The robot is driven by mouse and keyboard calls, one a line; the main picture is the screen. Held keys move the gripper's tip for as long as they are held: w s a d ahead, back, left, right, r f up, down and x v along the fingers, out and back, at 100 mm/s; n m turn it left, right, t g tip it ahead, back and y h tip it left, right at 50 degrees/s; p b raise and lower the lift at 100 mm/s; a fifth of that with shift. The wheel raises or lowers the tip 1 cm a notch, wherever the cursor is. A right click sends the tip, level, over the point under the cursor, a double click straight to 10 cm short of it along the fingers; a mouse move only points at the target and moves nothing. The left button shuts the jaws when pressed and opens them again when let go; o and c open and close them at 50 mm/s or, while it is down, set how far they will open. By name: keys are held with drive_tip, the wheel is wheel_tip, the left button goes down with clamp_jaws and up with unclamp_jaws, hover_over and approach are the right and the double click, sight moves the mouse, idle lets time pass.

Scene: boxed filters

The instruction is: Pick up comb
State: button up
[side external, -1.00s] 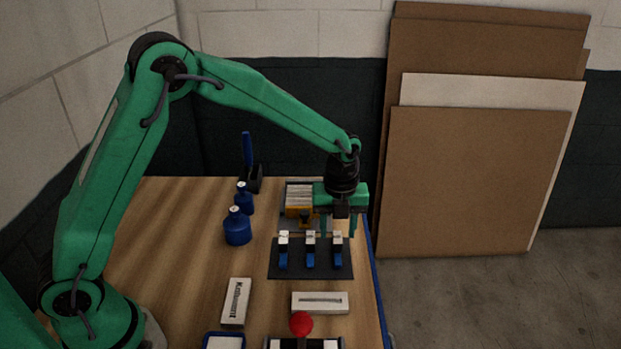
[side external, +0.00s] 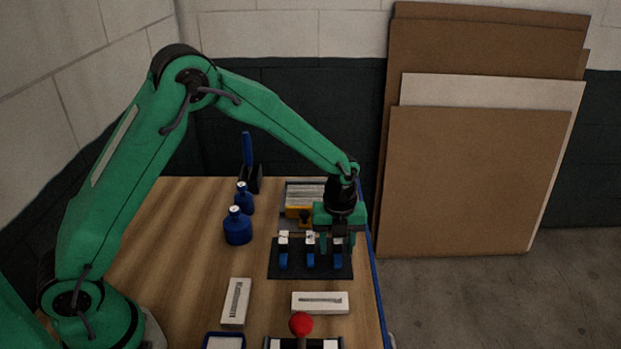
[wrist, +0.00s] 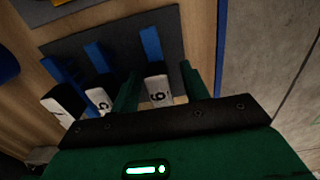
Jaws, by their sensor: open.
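Three blue comb-like tools with white numbered end blocks lie in a row on a dark mat (side external: 297,272). The right one (side external: 338,262) also shows in the wrist view (wrist: 151,44). The middle one (side external: 310,262) and the left one (side external: 283,262) lie beside it; the left one has a toothed edge in the wrist view (wrist: 66,74). My gripper (side external: 338,241) is open and low over the right tool. In the wrist view its fingers (wrist: 160,70) stand on either side of the right tool's white block, with no clear contact. Whether the fingers touch the mat is hidden.
Two blue bottles (side external: 237,228) stand left of the mat. Behind it is a tray of pale filters (side external: 304,195) with a yellow-and-black item (side external: 300,213). White boxes (side external: 320,302) and a red knob (side external: 301,324) are in front. The table's edge is close on the right.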

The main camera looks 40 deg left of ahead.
sight(338, 240)
clamp_jaws()
drive_tip(key=shift+r, duration=0.2)
drive_tip(key=shift+r, duration=0.6)
drive_tip(key=r, duration=0.3)
drive_tip(key=shift+s+d+r, duration=0.1)
drive_tip(key=shift+s+d, duration=0.25)
drive_tip(key=shift+d, duration=0.05)
drive_tip(key=s+d+r, duration=0.6)
drive_tip(key=s+d, duration=0.1)
drive_tip(key=shift+s+d+r, duration=0.15)
drive_tip(key=shift+s+d, duration=0.05)
drive_tip(key=shift+d, duration=0.15)
